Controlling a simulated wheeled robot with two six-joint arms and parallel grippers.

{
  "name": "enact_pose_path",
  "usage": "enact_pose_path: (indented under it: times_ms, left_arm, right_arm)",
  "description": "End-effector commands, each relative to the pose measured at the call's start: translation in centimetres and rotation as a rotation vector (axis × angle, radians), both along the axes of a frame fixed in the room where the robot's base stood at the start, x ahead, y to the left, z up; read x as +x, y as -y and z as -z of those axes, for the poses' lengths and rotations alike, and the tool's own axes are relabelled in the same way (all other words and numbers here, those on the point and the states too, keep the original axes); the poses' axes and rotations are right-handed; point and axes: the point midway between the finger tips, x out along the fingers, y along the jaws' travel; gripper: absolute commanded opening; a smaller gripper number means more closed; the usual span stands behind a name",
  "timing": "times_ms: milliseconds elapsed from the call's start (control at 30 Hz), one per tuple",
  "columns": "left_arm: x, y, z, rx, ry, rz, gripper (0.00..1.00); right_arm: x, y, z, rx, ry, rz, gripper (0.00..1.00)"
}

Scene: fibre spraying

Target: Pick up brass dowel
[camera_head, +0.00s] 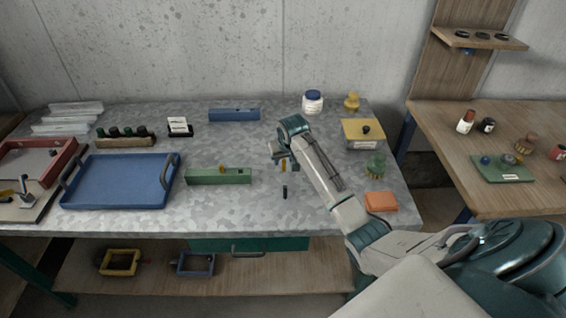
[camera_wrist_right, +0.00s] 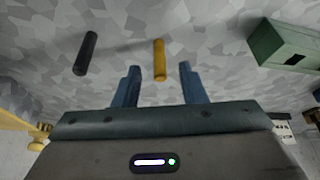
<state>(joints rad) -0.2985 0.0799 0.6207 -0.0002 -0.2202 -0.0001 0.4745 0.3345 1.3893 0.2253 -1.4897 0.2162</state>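The brass dowel (camera_wrist_right: 160,60) is a short yellow rod at the table; it also shows in the head view (camera_head: 283,167). In the right wrist view it lies in the gap between the two blue-grey fingers of my right gripper (camera_wrist_right: 157,84). The fingers are open, with clear space on both sides of the dowel. In the head view my right gripper (camera_head: 281,155) is over the middle of the table, close to the dowel and partly covered by its own wrist. I cannot tell how far above the dowel the fingertips are. My left gripper is not in view.
A black dowel (camera_wrist_right: 86,54) is beside the brass one, nearer the front edge in the head view (camera_head: 285,192). A green block (camera_head: 218,176) lies to the left. A blue tray (camera_head: 117,203) is further left, and an orange block (camera_head: 381,202) is to the right.

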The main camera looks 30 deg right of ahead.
Motion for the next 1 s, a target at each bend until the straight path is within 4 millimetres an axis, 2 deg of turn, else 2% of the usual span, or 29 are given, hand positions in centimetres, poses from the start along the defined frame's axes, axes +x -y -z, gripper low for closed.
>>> enact_pose_path:
  times_ms: [33, 200, 500, 700, 1000]
  left_arm:
    - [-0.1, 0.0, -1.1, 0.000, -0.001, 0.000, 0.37]
    - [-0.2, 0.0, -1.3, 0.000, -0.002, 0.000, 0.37]
    - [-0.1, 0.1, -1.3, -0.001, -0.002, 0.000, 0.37]
    - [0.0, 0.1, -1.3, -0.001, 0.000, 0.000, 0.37]
    - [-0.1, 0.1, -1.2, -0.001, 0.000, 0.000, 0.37]
  right_arm:
    - [0.2, -0.2, 0.3, 0.002, -0.004, 0.000, 0.38]
    - [0.8, 0.1, 2.3, 0.001, -0.002, 0.001, 0.38]
    - [1.0, 0.2, 2.7, 0.000, 0.001, 0.000, 0.38]
    - [1.0, 0.2, 2.7, 0.000, 0.000, -0.001, 0.00]
    - [1.0, 0.2, 2.7, -0.001, 0.001, -0.001, 0.00]
